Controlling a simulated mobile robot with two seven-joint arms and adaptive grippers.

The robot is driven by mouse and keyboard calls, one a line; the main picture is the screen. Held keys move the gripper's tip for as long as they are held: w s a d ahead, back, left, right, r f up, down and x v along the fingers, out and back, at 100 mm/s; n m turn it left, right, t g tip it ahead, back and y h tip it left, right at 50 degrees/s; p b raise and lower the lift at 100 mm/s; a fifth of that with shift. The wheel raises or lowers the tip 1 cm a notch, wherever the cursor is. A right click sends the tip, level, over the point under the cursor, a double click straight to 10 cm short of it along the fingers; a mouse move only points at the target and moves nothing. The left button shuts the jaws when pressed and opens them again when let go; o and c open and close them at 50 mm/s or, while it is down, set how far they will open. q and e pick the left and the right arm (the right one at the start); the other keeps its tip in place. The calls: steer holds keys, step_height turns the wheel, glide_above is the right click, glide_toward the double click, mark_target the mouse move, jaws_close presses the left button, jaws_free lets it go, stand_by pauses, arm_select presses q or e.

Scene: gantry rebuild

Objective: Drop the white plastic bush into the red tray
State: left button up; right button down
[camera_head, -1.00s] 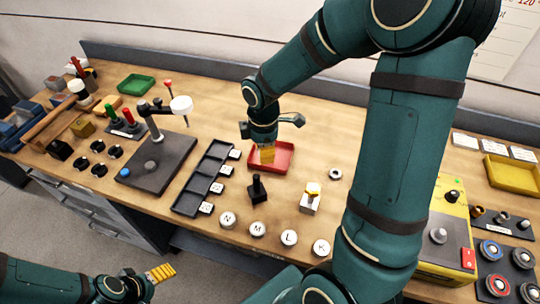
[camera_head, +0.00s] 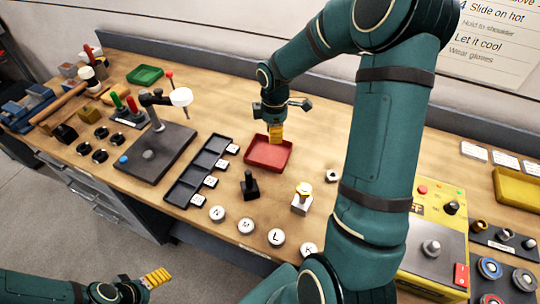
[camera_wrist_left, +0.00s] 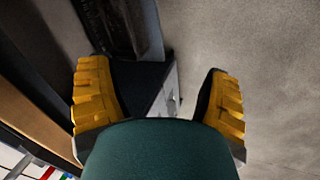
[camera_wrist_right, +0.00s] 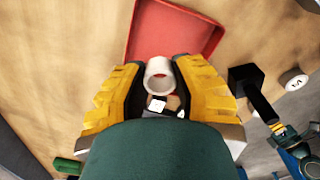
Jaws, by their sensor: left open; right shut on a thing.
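The red tray (camera_head: 268,154) lies on the bench near its middle, and its interior looks empty where it shows. My right gripper (camera_head: 276,133) is above the tray's far edge in the head view. In the right wrist view it is shut on the white plastic bush (camera_wrist_right: 160,70), a short hollow tube between the yellow fingers. The red tray (camera_wrist_right: 172,40) shows behind the bush there. The bush is hidden by the fingers in the head view. My left gripper (camera_head: 157,278) is open and empty, low in front of the bench; its spread fingers show in the left wrist view (camera_wrist_left: 160,100).
A black divided rack (camera_head: 195,180) stands left of the tray.

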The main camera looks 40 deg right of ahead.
mark_target(274, 153)
step_height(274, 153, down, 5)
steer(key=b, duration=0.3)
steer(key=shift+b, duration=0.35)
arm_select(q)
steer(key=f, duration=0.2)
steer(key=s+f, duration=0.1)
steer(key=f, duration=0.1)
steer(key=shift+s+d, duration=0.15)
steer(key=shift+s, duration=0.05)
arm_select(e)
steer(key=shift+r, duration=0.1)
steer(key=c, duration=0.7)
jaws_free()
steer(key=shift+c, duration=0.2)
step_height(274, 153, up, 12)
steer(key=shift+r, duration=0.1)
